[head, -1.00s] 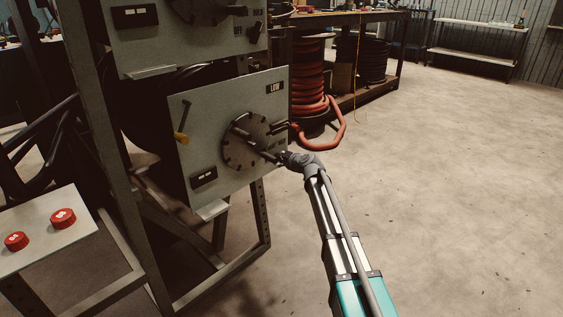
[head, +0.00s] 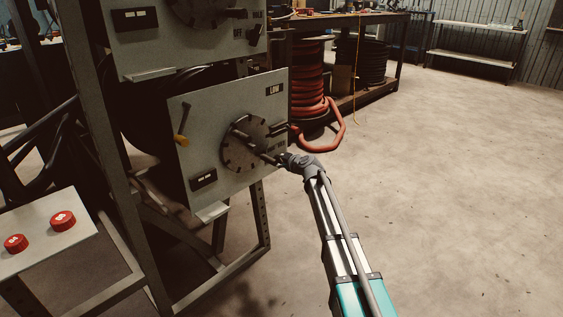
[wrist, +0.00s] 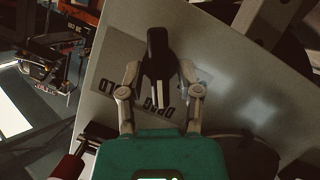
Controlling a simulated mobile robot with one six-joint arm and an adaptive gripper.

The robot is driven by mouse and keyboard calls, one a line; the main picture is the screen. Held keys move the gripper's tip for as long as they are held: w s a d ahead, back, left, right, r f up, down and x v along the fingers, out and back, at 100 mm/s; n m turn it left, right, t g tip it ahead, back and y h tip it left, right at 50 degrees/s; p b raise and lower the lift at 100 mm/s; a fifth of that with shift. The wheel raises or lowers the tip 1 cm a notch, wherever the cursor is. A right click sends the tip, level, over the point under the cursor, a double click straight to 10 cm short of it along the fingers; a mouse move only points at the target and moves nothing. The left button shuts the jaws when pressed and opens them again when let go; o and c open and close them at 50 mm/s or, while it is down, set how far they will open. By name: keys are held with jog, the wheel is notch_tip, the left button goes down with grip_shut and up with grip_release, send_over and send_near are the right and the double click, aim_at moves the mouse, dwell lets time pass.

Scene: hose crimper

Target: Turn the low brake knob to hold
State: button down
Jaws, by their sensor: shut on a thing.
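The low panel (head: 225,105), marked LOW, is the lower grey plate in the head view. My gripper (head: 281,159) is at its right side, in front of the right edge of the round dark flange. In the wrist view the low brake knob (wrist: 157,55) is a long black grip with a white line at its near end. My gripper (wrist: 160,72) has a finger on each side of it and is shut on it. A label with HOLD (wrist: 103,85) shows on the left, partly covered by a finger.
An upper panel (head: 185,45) of the same kind is above. A yellow-tipped lever (head: 182,130) is on the low panel's left. A plate with two red buttons (head: 62,221) is at lower left. A red hose reel (head: 308,75) stands behind. The floor at right is clear.

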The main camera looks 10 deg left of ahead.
jog(key=m+g, duration=0.1)
jog(key=m+g+y, duration=0.1)
jog(key=m, duration=0.1)
jog(key=shift+w+m+y+p, duration=0.15)
jog(key=shift+m+y+p, duration=0.15)
jog(key=shift+p, duration=0.1)
jog(key=shift+w+d+m+g+y, duration=0.15)
jog(key=shift+m+g+y, duration=0.45)
jog(key=shift+m, duration=0.6)
jog(key=shift+m+g+y+b, duration=0.4)
jog(key=shift+m+g+b, duration=0.2)
jog(key=shift+m, duration=0.3)
jog(key=c, duration=0.6)
grip_release()
